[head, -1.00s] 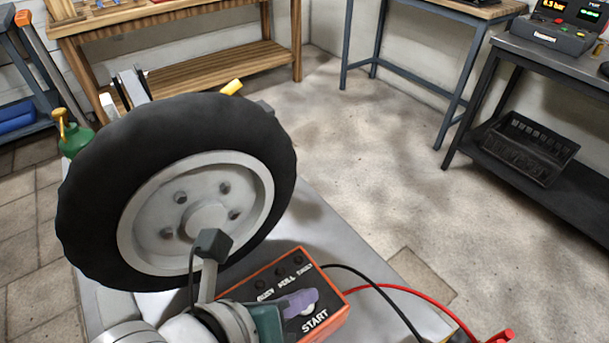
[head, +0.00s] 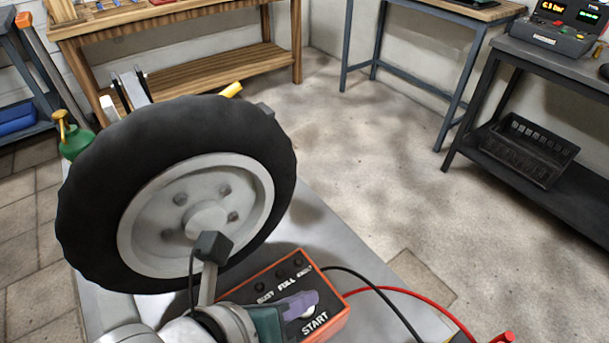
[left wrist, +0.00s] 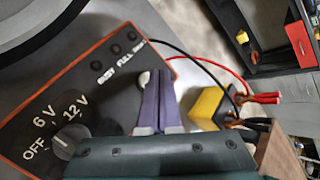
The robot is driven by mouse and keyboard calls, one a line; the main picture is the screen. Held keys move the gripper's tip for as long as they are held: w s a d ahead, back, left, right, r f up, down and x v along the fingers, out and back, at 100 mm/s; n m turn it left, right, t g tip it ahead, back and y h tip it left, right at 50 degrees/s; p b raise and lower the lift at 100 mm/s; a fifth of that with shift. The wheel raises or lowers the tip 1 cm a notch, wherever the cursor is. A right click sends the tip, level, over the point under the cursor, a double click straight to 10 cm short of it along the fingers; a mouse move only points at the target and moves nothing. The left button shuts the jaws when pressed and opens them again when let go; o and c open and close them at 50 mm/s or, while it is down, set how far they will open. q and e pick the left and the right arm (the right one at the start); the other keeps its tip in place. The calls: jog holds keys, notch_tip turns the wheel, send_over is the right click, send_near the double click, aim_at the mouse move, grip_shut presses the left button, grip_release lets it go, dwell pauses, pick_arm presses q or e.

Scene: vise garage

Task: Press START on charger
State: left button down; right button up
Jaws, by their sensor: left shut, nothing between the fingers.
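The charger (head: 328,296) is an orange-edged box with a black face, on the grey bench at the bottom middle of the head view. Its START label shows beside a pale round button (head: 311,312). My left gripper (head: 312,298) is shut and empty, its purple fingertips at the button and partly covering it. In the left wrist view the charger (left wrist: 22,110) shows a 6 V / 12 V / OFF knob (left wrist: 72,140), and the shut fingers (left wrist: 155,80) overlap the pale button (left wrist: 144,77). I cannot tell whether the tips touch it. My right gripper is out of view.
A large wheel (head: 75,200) stands left of the charger on the grey bench (head: 345,235). A red cable (head: 400,293) and a black cable run right from the charger. A yellow battery-like box (left wrist: 207,104) with clamps shows in the left wrist view.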

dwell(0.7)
pick_arm(q)
jog(key=shift+f+b, duration=0.45)
jog(key=shift+f+b, duration=0.35)
jog(key=shift+f, duration=0.1)
dwell(0.4)
jog(key=shift+r, duration=0.1)
jog(key=shift+r+p, duration=0.8)
jog(key=shift+p, duration=0.05)
notch_tip(320, 180, up, 5)
jog(key=p, duration=0.5)
dwell(0.6)
